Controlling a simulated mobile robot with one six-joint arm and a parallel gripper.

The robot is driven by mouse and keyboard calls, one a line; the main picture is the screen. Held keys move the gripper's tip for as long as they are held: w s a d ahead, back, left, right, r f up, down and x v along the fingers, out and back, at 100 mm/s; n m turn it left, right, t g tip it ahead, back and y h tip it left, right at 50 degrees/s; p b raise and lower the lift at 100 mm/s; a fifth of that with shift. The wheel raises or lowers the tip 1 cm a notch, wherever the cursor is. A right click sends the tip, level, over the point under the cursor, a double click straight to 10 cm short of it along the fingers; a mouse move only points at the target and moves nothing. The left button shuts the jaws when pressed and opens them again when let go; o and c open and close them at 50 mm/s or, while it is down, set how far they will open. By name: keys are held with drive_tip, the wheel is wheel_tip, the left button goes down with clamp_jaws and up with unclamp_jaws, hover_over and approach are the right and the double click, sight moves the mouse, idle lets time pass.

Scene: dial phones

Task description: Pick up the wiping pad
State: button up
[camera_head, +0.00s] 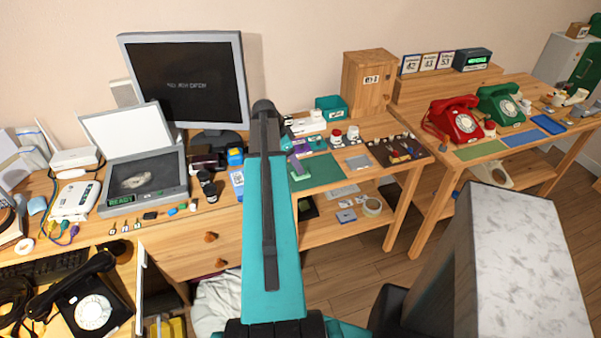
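I cannot make out for certain which item is the wiping pad. A small purple item (299,164) lies at the left part of the green mat (323,168) on the middle wooden bench, close to the right side of my teal arm. A grey flat piece (358,162) lies to the right of that mat. My arm rises from the bottom centre and ends in a dark joint in front of the bench. My gripper cannot be seen; the arm also hides part of the bench behind it.
A monitor (188,80) and a grey open-lidded device (145,182) crowd the left bench. Red (454,118) and green (500,105) dial phones stand on the right table. Bare floor (345,272) shows between the furniture.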

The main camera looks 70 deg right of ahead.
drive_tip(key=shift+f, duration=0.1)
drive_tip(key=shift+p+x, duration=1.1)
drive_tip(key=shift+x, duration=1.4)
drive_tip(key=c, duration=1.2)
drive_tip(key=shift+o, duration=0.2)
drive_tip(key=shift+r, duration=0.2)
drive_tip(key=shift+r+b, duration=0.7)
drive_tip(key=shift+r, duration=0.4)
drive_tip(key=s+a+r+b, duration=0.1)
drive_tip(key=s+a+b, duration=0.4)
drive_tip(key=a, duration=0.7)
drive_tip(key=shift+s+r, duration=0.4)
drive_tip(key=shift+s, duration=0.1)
